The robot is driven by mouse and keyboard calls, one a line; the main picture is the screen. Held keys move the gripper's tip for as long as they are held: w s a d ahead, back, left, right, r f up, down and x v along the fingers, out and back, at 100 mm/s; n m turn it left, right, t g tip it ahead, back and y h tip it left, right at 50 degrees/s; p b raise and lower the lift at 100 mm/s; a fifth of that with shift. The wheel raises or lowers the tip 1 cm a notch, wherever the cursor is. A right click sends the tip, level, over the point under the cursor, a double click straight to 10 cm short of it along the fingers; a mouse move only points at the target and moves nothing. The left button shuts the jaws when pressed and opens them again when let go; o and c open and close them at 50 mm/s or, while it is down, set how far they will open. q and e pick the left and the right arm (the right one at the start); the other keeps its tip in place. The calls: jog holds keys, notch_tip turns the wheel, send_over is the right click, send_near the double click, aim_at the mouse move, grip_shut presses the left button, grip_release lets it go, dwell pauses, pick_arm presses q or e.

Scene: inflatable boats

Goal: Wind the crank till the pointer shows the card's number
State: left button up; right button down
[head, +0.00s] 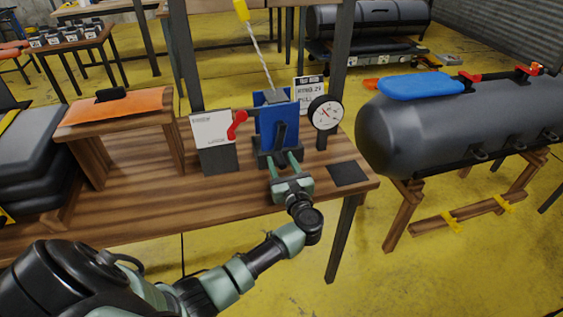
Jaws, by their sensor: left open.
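A blue box (266,127) stands on the wooden bench, with a dark upright handle (281,134) on its front that looks like the crank. A round white dial with a pointer (325,113) stands on a post to its right; its reading is too small to tell. A white card (309,91) with black print, partly hidden, stands behind, and its number looks like 29. My left gripper (285,157) is open in front of the box, its fingertips close below the handle. I cannot tell whether they touch it. My right gripper is out of view.
A white panel with a red lever (237,123) stands left of the box. A rope (262,58) rises from the box to a yellow piece. A black pad (347,174) lies at the bench's right end. A large grey inflatable tube (440,125) is on the right. The bench's (130,213) front left is clear.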

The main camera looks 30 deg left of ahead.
pick_arm(q)
grip_shut()
dwell(1.3)
